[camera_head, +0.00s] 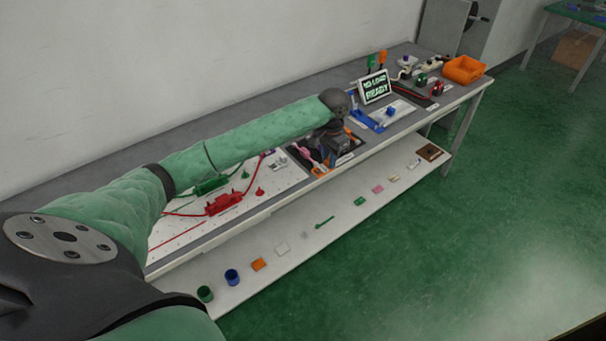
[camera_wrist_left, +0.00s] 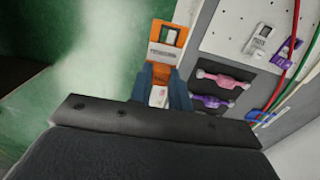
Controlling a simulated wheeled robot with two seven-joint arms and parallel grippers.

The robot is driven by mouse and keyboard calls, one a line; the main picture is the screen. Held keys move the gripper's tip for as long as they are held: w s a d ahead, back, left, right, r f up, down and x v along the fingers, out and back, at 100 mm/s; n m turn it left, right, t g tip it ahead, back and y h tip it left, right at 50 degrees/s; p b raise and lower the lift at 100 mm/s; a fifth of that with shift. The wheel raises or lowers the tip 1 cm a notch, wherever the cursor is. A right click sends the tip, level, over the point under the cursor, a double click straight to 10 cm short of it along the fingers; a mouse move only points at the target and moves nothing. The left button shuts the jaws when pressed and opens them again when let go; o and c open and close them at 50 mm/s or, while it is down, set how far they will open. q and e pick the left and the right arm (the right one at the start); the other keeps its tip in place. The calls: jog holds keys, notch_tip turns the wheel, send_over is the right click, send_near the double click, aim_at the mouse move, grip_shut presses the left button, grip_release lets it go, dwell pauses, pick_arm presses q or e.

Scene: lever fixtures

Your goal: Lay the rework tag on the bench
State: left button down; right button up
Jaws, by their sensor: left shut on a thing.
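My left gripper (camera_wrist_left: 161,80) shows in the left wrist view, shut on the orange rework tag (camera_wrist_left: 164,42). The tag has a pale window and a dark line of print too small to read. It sticks out past the fingertips, and a white piece shows between the fingers. The tag appears beside the bench's front edge, with green floor to its left. In the head view the left gripper (camera_head: 338,147) is over the front part of the bench (camera_head: 215,241), at the dark inset. My arm hides part of the bench. My right gripper is not in view.
A pink part (camera_wrist_left: 222,80) and a purple part (camera_wrist_left: 212,102) lie in dark recesses beside the gripper. Red and green cables run over the white perforated board. A READY sign (camera_head: 375,88) and an orange bin (camera_head: 463,69) stand farther along. Small items lie on the lower shelf.

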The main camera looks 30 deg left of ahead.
pick_arm(q)
jog(key=shift+a+f, duration=0.1)
jog(key=shift+a, duration=0.25)
jog(key=a+f+p, duration=0.1)
jog(key=a+f, duration=0.1)
jog(key=a, duration=0.1)
jog(key=a+f+p, duration=0.2)
jog(key=a, duration=0.2)
jog(key=a+f+p, duration=0.2)
jog(key=a, duration=0.2)
jog(key=shift+w+a+f, duration=0.1)
jog(key=shift+w+f, duration=0.05)
jog(key=shift+w, duration=0.1)
jog(key=shift+a+f, duration=0.1)
jog(key=shift+f, duration=0.05)
notch_tip(320, 180, down, 3)
jog(key=shift+f+p, duration=0.1)
jog(key=shift+p, duration=0.95)
jog(key=shift+w+f, duration=0.1)
jog(key=shift+f, duration=0.35)
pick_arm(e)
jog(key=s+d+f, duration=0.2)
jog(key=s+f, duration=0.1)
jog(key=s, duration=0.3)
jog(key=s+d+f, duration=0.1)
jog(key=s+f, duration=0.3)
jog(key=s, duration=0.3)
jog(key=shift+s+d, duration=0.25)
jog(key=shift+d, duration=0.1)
